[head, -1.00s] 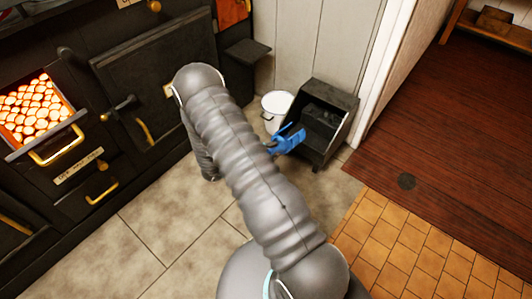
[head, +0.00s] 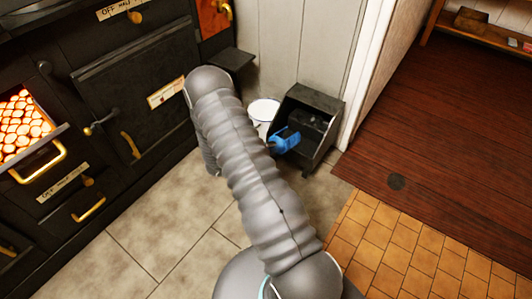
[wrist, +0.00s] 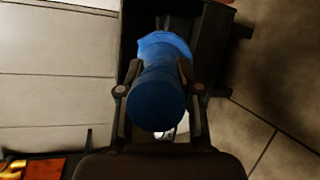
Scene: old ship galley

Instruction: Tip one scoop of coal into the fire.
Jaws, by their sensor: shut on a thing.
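The coal box (head: 326,105) is a dark, open-fronted bin on the floor by the white wall, with dark coal (head: 309,119) inside. A blue scoop (head: 285,141) is at the box's front opening. In the wrist view my gripper (wrist: 158,72) is shut around the blue scoop (wrist: 156,100), one finger on each side. I cannot tell whether the scoop holds coal. In the head view my arm hides most of my gripper. The fire (head: 22,122) glows orange in an open hatch of the black stove at the far left.
The black stove (head: 130,80) fills the left side, with brass handles jutting out. A white bucket (head: 263,109) stands between the stove and the coal box. A white door post stands right of the box. The tiled floor (head: 150,235) in front of the stove is clear.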

